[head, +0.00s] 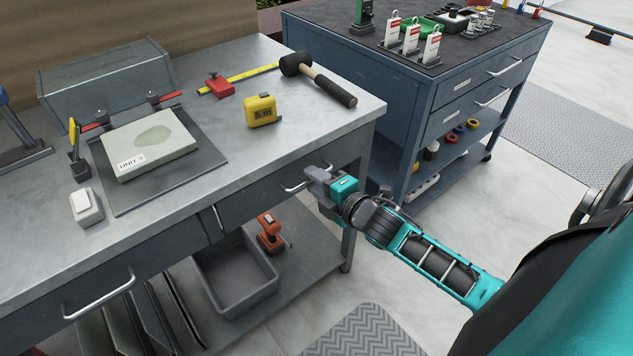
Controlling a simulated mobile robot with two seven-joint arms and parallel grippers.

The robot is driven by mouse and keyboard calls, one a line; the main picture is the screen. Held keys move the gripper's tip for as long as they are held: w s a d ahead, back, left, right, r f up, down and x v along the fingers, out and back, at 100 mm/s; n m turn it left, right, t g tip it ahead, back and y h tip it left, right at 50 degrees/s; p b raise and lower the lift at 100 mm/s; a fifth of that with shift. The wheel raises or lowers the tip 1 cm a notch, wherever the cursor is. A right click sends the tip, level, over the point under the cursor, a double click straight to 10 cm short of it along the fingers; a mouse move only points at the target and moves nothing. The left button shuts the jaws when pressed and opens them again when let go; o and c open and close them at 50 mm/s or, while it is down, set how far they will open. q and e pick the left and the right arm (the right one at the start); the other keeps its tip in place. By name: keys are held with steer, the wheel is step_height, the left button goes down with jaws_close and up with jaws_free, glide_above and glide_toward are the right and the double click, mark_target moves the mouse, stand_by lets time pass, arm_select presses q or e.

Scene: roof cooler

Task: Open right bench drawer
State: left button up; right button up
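The right bench drawer (250,203) is in the front of the grey metal bench, under the right part of its top. Its front looks flush with the bench, so it appears closed. Its silver bar handle (293,188) shows at the left end, and my gripper hides the rest. My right gripper (317,175) is at the right part of this handle, its fingers towards the drawer front. I cannot tell whether the fingers are open or closed around the bar. My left gripper is out of view.
The bench top (225,135) holds a mallet (325,83), a yellow tape measure (261,110) and a grey slab (150,143). A left drawer handle (98,295) sticks out. Below are a grey bin (238,285) and an orange tool (268,232). A blue cart (385,95) stands behind right.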

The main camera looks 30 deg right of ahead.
steer(key=shift+w, duration=0.1)
steer(key=shift+c, duration=0.2)
jaws_close()
stand_by(1.3)
